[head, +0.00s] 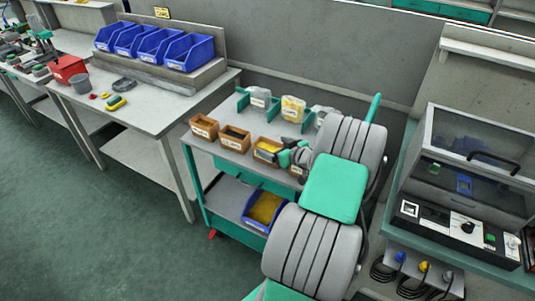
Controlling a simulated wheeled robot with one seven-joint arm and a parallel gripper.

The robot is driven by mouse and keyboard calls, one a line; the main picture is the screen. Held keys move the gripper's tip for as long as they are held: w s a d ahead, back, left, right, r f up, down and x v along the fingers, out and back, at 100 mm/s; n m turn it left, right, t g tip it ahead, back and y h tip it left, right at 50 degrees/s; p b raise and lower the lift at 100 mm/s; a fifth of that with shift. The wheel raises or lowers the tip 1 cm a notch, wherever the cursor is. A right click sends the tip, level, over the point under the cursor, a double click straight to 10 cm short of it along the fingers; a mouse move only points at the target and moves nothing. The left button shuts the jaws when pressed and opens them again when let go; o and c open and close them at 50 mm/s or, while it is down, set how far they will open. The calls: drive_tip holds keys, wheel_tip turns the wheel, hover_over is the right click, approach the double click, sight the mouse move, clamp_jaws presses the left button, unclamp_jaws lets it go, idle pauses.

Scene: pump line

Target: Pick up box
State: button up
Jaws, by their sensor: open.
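Small brown open boxes stand in a row along the front of the cart's top (228,158). The leftmost box (204,127) and the second box (235,138) are in clear view, each with a white label. The third box (265,150) shows yellow contents. A further box (297,171) is mostly hidden behind my arm. My gripper (284,156) is open at the right side of the third box. I cannot tell whether it touches that box or is above it.
Clear containers (292,108) stand between green dividers behind the boxes. A blue bin (265,210) with yellow contents sits on the lower shelf. A workbench (150,110) with blue bins (190,52) is left, a machine with a clear cover (475,150) right. Floor at lower left is clear.

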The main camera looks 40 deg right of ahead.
drive_tip(key=c, duration=1.5)
drive_tip(key=shift+c, duration=0.2)
